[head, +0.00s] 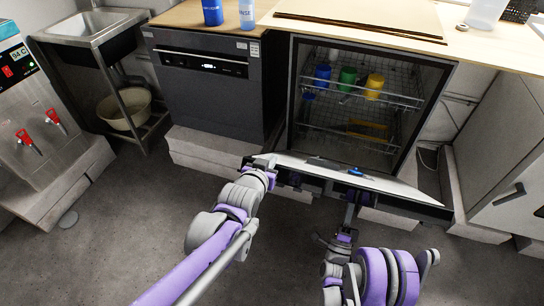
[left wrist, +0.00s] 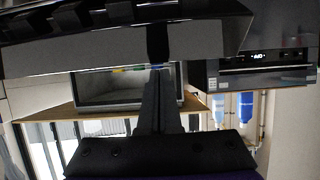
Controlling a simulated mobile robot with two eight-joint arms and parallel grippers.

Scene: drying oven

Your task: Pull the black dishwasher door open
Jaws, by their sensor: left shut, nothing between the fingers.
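The dishwasher door (head: 395,188) is folded down, close to level, in front of the open dishwasher, whose wire racks (head: 400,97) show inside. My left gripper (head: 264,162) is at the door's left end in the head view. In the left wrist view, its dark fingers (left wrist: 158,95) are together with nothing between them, and a dark edge with a pale strip (left wrist: 90,62), apparently the door, crosses close by. Whether they touch is unclear. My right gripper (head: 349,208) is at the front edge of the door, near its middle; its fingers are too small to read.
A second black appliance (head: 210,90) with a lit display stands shut on the left. Blue, green and yellow cups (head: 374,86) sit in the upper rack. A sink (head: 95,25), a dispenser with red taps (head: 40,110) and a right-hand cabinet (head: 510,170) flank the floor.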

